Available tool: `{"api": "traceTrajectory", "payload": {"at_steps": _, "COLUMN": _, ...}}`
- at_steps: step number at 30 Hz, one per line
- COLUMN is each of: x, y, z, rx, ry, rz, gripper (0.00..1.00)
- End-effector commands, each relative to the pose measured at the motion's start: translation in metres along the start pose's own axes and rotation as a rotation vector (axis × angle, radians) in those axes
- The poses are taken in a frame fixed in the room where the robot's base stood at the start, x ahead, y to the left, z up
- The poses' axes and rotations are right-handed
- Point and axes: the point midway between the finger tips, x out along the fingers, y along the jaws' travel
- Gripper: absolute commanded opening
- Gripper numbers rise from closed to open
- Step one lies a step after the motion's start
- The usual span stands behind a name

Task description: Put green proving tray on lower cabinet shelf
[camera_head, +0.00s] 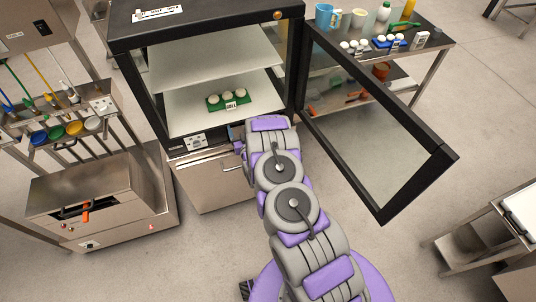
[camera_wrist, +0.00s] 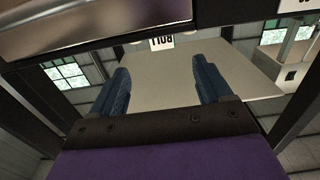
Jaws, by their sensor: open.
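The green proving tray (camera_head: 229,103) holds dough balls and carries a white label. It rests on the lower shelf (camera_head: 188,116) of the open cabinet (camera_head: 155,18) in the head view. My gripper (camera_head: 237,131) is at the cabinet's front edge, just below the tray in the picture, and apart from it. In the wrist view my gripper (camera_wrist: 162,75) has its two blue fingers spread with nothing held between them. A pale panel lies beyond the fingers, with a white label (camera_wrist: 162,43) at its edge. The green of the tray cannot be made out there.
The upper shelf (camera_head: 215,58) is empty. The cabinet's glass door (camera_head: 378,130) stands wide open to the right of my arm. A side table (camera_head: 440,42) behind it holds a blue tray (camera_head: 389,41), cups and bottles. A steel machine (camera_head: 85,200) stands at left.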

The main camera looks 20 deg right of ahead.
Motion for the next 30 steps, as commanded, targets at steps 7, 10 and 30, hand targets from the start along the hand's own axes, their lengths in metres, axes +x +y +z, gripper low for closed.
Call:
{"api": "traceTrajectory", "payload": {"at_steps": 7, "x": 0.010, "y": -0.007, "z": -0.016, "rx": 0.016, "ry": -0.057, "rz": -0.009, "gripper": 0.78}}
{"api": "traceTrajectory", "payload": {"at_steps": 10, "x": 0.018, "y": -0.015, "z": -0.035, "rx": 0.032, "ry": -0.130, "rz": -0.022, "gripper": 0.78}}
{"api": "traceTrajectory", "payload": {"at_steps": 30, "x": -0.065, "y": -0.052, "z": -0.175, "rx": 0.047, "ry": -0.749, "rz": -0.126, "gripper": 0.78}}
